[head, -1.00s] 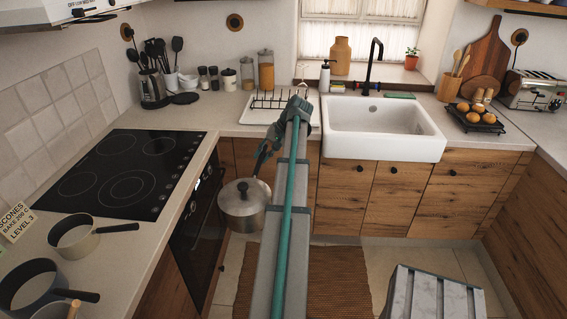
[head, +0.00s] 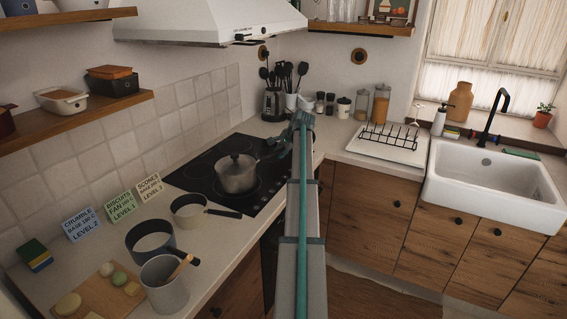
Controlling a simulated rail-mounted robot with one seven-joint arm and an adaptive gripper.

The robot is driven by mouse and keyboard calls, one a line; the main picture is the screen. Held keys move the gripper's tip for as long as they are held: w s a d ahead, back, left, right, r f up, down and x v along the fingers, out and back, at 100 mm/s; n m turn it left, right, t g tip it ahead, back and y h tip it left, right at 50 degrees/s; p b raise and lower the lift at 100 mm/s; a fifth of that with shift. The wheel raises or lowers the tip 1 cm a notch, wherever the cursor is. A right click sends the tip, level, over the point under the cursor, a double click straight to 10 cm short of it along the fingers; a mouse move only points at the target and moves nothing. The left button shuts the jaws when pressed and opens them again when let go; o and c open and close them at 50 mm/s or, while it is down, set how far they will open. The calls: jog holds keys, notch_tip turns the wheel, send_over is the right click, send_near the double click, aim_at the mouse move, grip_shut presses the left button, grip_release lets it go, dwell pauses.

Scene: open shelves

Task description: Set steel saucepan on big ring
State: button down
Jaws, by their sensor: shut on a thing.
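The steel saucepan (head: 236,178), with its lid and dark knob on, is upright over the middle of the black hob (head: 195,178). My gripper (head: 284,148) is shut on its dark handle, at the pan's right. The fingers are small and partly hidden by my arm. The pan covers part of the ring marks, so the big ring is largely hidden behind it. I cannot tell whether the pan's base touches the glass or hangs just above it.
A cream pan (head: 188,213), a dark-blue pan (head: 150,240) and a grey pot (head: 165,285) stand on the counter in front of the hob. Recipe cards (head: 122,206) lean at the wall. A utensil jar (head: 273,104) stands behind, and the extractor hood (head: 215,25) hangs above.

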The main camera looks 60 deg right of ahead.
jog(key=shift+w+d+r+m, duration=0.25)
jog(key=shift+w+r+m, duration=0.1)
jog(key=shift+w+m, duration=0.15)
jog(key=shift+m+h, duration=0.6)
jog(key=shift+m, duration=0.1)
jog(key=shift+d+f+b, duration=0.25)
jog(key=shift+f+b, duration=0.35)
jog(key=shift+f, duration=0.4)
jog(key=shift+d+f+b, duration=0.2)
jog(key=shift+f+b, duration=0.35)
jog(key=shift+f, duration=0.65)
jog(key=c, duration=1)
grip_release()
jog(key=shift+s, duration=0.1)
jog(key=shift+o, duration=0.2)
jog(key=shift+f, duration=0.1)
